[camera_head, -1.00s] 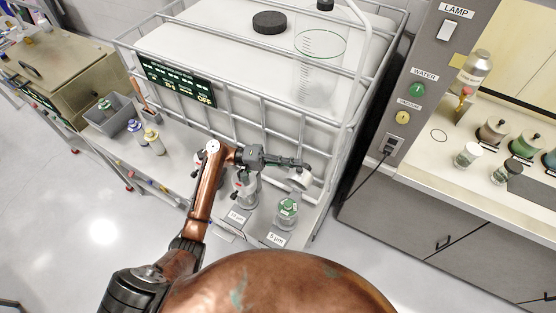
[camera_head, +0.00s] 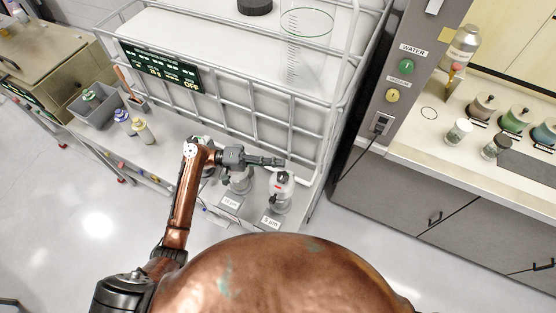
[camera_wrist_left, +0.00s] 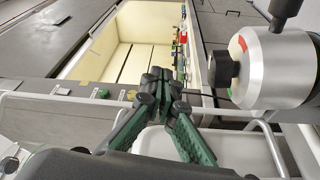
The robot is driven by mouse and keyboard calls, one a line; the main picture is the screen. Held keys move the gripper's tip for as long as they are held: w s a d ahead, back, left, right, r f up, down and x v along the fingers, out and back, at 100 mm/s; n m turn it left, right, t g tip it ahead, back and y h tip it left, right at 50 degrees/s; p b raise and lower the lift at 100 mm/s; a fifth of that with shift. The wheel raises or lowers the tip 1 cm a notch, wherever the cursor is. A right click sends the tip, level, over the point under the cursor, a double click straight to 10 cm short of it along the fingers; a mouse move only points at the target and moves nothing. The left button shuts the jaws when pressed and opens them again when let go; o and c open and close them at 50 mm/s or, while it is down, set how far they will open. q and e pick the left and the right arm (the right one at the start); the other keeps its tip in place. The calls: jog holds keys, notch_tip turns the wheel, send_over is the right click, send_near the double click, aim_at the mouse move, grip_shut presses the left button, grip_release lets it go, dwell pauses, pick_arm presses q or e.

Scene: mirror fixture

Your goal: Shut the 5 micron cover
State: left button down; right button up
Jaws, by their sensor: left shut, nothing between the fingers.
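The 5 micron housing (camera_head: 278,203) stands on the bench behind its "5 µm" label (camera_head: 270,222). Its pale cover (camera_head: 283,182) with a small red mark sits down over the top, and the green top is hidden. I cannot tell whether it is fully seated. My left gripper (camera_head: 280,162) is shut and empty, just above and behind the cover. In the left wrist view the shut fingers (camera_wrist_left: 160,80) hold nothing. A silver cylinder (camera_wrist_left: 272,68) with a black knob and red mark is right of them. My right gripper is not in view.
The neighbouring housing (camera_head: 240,180) stands left of the 5 micron one, partly under my gripper. A white caged tank (camera_head: 230,100) rises close behind. A grey bin (camera_head: 95,105) and small bottles (camera_head: 143,130) stand farther left. The grey cabinet (camera_head: 430,200) is at right.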

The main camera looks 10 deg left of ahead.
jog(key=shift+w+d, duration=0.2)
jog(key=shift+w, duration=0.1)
